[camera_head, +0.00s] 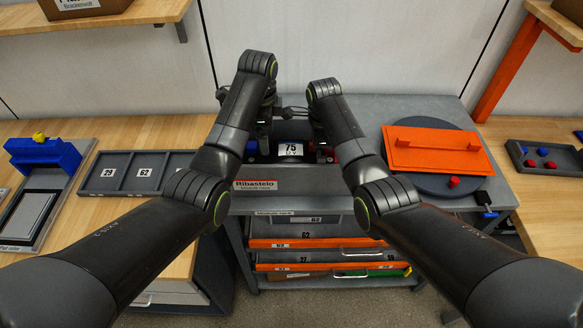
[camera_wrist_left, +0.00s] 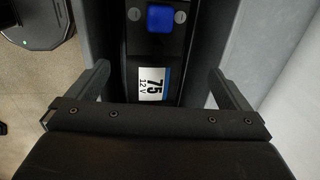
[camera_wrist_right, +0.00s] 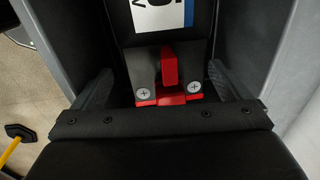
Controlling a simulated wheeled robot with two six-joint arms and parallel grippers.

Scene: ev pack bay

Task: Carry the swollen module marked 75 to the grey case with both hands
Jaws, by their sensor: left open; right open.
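The module marked 75 (camera_head: 290,149) sits in a dark recess of the grey bench, its white label facing up. My left gripper (camera_head: 264,132) is over its left end; in the left wrist view the open fingers (camera_wrist_left: 160,88) stand either side of the module (camera_wrist_left: 152,52), near its label and blue terminal. My right gripper (camera_head: 320,134) is over the right end; in the right wrist view its open fingers (camera_wrist_right: 162,84) flank the end with the red terminal (camera_wrist_right: 169,70). Whether any finger touches the module is unclear. I cannot tell which container is the grey case.
A grey tray (camera_head: 92,188) with plates marked 29 and 62 lies on the left wooden table beside a grey fixture (camera_head: 28,212) with a blue block. An orange plate (camera_head: 437,148) lies on a dark disc to the right. Drawers (camera_head: 310,243) stand below the bench.

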